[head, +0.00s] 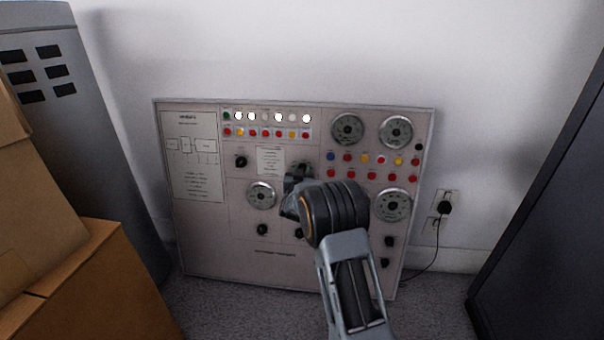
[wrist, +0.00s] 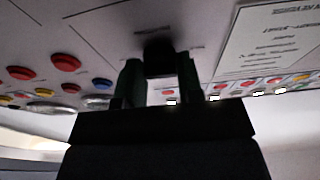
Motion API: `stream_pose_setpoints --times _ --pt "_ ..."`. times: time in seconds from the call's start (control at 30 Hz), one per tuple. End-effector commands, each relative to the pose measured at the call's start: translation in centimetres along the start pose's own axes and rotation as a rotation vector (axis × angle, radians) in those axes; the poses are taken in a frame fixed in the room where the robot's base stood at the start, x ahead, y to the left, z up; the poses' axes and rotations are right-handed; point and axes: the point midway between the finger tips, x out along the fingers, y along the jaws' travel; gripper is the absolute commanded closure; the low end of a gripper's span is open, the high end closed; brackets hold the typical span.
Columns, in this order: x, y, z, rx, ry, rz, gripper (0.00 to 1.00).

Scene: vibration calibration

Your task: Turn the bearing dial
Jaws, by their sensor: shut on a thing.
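The control panel (head: 225,236) leans against the wall in the head view and carries several black knobs, gauges and buttons. My gripper (head: 298,175) is at the panel's upper middle, right of the small paper notice. In the wrist view my gripper (wrist: 159,75) has one finger on each side of a black dial knob (wrist: 158,56) and is shut on it. In the head view my gripper and wrist hide most of this knob. Its label and pointer cannot be read, so I cannot tell from markings that it is the bearing dial.
Other black knobs sit left (head: 241,161) and lower left (head: 262,229). Round gauges (head: 347,129) and coloured buttons are to the right. Cardboard boxes (head: 85,285) and a grey cabinet (head: 95,130) stand left; a dark cabinet (head: 545,220) stands right. A cable hangs from the wall socket (head: 446,200).

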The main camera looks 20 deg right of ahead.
Motion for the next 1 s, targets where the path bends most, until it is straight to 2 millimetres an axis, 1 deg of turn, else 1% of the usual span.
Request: stream_pose_setpoints --times 0.03,0.07,0.3,0.33,0.57,0.67,0.77,0.87,1.0 --pt "0.1 0.1 -0.2 0.003 0.004 0.003 0.9" --pt "0.1 0.1 -0.2 0.003 0.004 0.003 0.65" --pt "0.0 0.0 -0.1 0.001 0.002 0.0 0.42" --pt "0.0 0.0 -0.1 0.001 0.002 0.0 0.4" --pt "-0.1 -0.1 -0.1 0.0 0.001 -0.001 0.4" --pt "-0.6 -0.1 -0.2 0.0 0.001 -0.001 0.4" --pt "-1.8 -0.1 -0.3 0.0 0.0 -0.002 0.4" --pt "-3.7 -0.1 -0.4 -0.001 -0.001 -0.003 0.4" --pt "-6.7 -0.1 -0.4 -0.002 -0.001 -0.003 0.4"
